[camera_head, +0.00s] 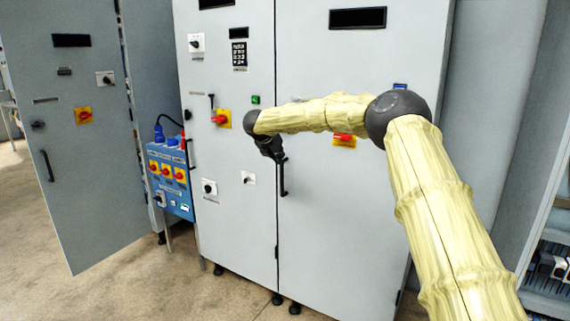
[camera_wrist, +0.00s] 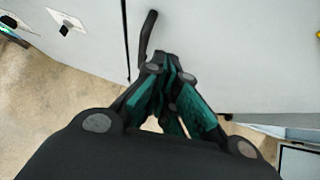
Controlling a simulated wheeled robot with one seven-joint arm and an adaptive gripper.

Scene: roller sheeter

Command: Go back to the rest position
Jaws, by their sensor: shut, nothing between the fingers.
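My gripper (camera_head: 275,152) hangs at the end of my arm in the head view, in front of the grey double-door cabinet (camera_head: 235,150). It points down and appears close to the upper end of a black door handle (camera_head: 284,178). In the wrist view my gripper (camera_wrist: 172,65) is shut and empty, its dark fingers with teal parts together. The black handle (camera_wrist: 147,35) shows just beyond the fingertips there; whether they touch it I cannot tell. My arm, in a pale yellow cover, reaches in from the lower right and bends at a dark elbow joint.
A blue control box (camera_head: 170,178) with red and yellow switches stands left of the cabinet. An open grey cabinet door (camera_head: 75,150) is at the far left. Red-yellow rotary switches, one (camera_head: 221,119), sit on the doors. Shelving (camera_head: 548,265) stands at right. Concrete floor is clear in front.

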